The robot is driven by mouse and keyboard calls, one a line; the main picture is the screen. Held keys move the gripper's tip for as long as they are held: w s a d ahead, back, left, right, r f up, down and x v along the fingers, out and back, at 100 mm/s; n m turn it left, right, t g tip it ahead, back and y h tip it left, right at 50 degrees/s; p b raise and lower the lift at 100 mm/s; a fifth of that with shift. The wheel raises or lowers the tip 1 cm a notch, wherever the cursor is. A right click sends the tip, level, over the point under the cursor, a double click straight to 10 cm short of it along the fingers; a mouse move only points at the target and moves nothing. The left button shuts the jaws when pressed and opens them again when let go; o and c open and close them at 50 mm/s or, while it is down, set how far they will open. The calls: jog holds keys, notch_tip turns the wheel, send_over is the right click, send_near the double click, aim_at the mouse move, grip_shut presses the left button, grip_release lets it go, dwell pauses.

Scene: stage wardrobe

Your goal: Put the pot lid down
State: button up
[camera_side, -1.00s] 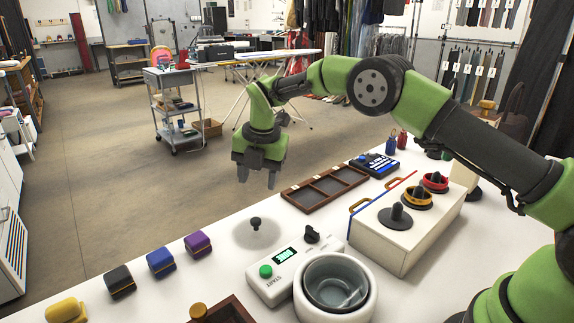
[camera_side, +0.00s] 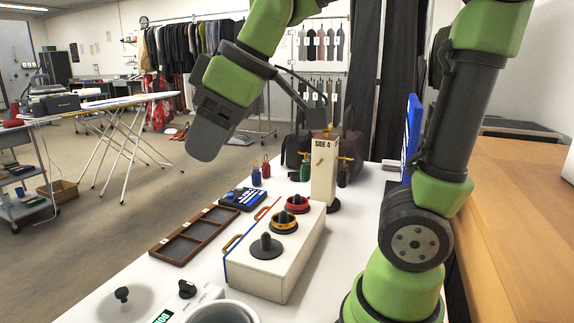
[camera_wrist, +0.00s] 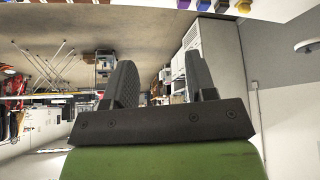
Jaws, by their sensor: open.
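The pot lid is a pale clear disc with a black knob (camera_side: 122,294). It lies on the white table at the lower left of the side view, beside the timer box and apart from the pot (camera_side: 224,312). The pot is cut off by the bottom edge. My gripper (camera_side: 203,145) hangs at the upper left of the side view, high and well away from the lid. In the wrist view my gripper (camera_wrist: 165,78) has its two dark fingers spread with nothing between them. The lid does not show there.
A timer box (camera_side: 187,291) stands between lid and pot. A white box with several knobs (camera_side: 262,268), a brown divided tray (camera_side: 195,235) and a blue keypad (camera_side: 242,198) stand further back. A tall "SIDE 4" block (camera_side: 323,170) rises behind. Coloured blocks (camera_wrist: 190,4) edge the wrist view.

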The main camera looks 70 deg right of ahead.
jog(key=s+f+m+t, duration=0.1)
jog(key=s+f+m, duration=0.2)
jog(key=s+m, duration=0.5)
jog(key=shift+s+d, duration=0.15)
jog(key=shift+s, duration=0.75)
